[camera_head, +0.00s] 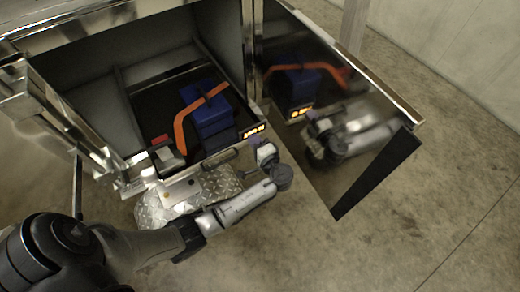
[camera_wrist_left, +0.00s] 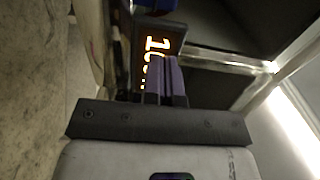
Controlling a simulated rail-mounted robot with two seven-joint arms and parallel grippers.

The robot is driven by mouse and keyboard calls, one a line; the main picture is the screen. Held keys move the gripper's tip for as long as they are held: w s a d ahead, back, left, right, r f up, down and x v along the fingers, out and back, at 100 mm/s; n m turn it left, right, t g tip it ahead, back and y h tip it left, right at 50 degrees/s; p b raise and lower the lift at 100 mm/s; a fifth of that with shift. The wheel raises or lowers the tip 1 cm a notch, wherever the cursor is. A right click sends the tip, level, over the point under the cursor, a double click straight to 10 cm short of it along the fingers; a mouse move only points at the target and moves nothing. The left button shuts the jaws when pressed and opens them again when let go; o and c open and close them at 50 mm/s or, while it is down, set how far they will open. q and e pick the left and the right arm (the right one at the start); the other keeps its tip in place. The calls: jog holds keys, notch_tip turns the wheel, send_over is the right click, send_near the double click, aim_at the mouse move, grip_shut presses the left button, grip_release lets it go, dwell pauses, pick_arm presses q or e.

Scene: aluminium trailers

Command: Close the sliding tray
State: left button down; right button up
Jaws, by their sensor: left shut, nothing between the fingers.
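The sliding tray (camera_head: 220,157) is a dark-floored tray in the open metal compartment of the trailer. It carries a blue box (camera_head: 212,128) and an orange curved piece (camera_head: 182,135). A black plate with glowing orange digits (camera_head: 254,131) sits at the tray's front right corner. My left gripper (camera_head: 256,143) is at that corner, beside the plate. In the left wrist view its purple fingers (camera_wrist_left: 164,78) are together with nothing between them, in front of the digit plate (camera_wrist_left: 157,50). I cannot tell whether they touch it. My right gripper is not in view.
The mirror-like door (camera_head: 350,105) stands open on the right and reflects the tray and my arm. A red and grey object (camera_head: 166,152) lies near the tray's front left. Tread plate (camera_head: 160,211) is below the opening. Concrete floor (camera_head: 420,210) is clear at the right.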

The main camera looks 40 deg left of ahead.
pick_arm(q)
jog(key=shift+w+a, duration=0.15)
jog(key=shift+a, duration=0.35)
jog(key=shift+a, duration=0.1)
jog(key=shift+w+a, duration=0.1)
jog(key=shift+a, duration=0.2)
send_near(223, 98)
jog(key=f, duration=0.1)
jog(key=w+f, duration=0.1)
jog(key=shift+a+f, duration=0.15)
jog(key=shift+f, duration=0.15)
jog(key=b+x, duration=0.3)
jog(key=x, duration=0.9)
jog(key=shift+a+b, duration=0.15)
jog(key=shift+b, duration=0.15)
jog(key=shift+f, duration=0.1)
